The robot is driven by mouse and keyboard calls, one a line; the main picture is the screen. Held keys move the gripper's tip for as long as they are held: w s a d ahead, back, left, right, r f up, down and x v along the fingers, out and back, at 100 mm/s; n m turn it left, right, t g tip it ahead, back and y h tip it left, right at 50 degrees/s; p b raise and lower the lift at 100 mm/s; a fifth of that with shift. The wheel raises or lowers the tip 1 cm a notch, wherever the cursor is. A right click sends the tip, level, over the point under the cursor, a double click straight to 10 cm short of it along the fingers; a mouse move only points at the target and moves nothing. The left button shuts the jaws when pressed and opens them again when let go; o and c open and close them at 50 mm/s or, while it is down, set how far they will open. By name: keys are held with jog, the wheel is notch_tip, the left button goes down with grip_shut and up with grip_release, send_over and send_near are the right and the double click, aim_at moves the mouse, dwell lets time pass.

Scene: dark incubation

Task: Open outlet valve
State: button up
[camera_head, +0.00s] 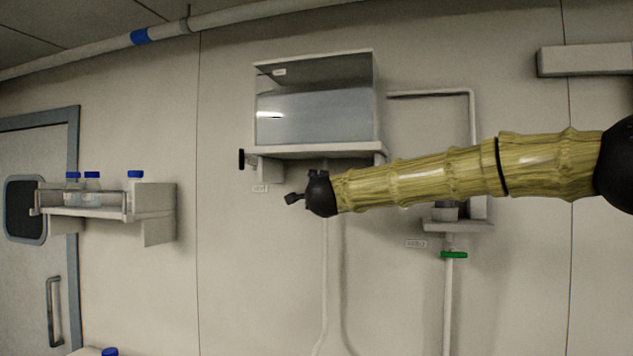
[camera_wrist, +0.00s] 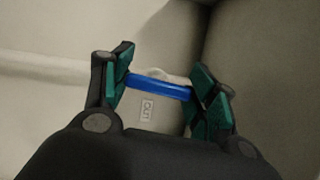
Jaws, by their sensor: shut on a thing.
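A blue lever handle (camera_wrist: 160,88) lies between the two green finger pads of my gripper (camera_wrist: 163,76) in the wrist view. The fingers are shut on it, one at each end of the bar. In the head view my gripper (camera_head: 293,198) is below the left part of a clear tank (camera_head: 315,105) on a wall shelf. The blue handle cannot be made out in that view. A green-handled valve (camera_head: 453,254) is on the pipe to the right, apart from my gripper.
A tank shelf (camera_head: 310,152) with a black knob (camera_head: 241,159) at its left is just above my gripper. A wall rack (camera_head: 158,200) with blue-capped bottles is at the left, by a door (camera_head: 30,270). Thin pipes run down the wall below the tank.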

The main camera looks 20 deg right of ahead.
jog(key=shift+n+p, duration=0.5)
jog(key=o, duration=1)
jog(key=shift+o, duration=0.2)
jog(key=shift+s, duration=0.1)
jog(key=v, duration=1.1)
jog(key=shift+s+r, duration=0.2)
jog(key=shift+s, duration=0.2)
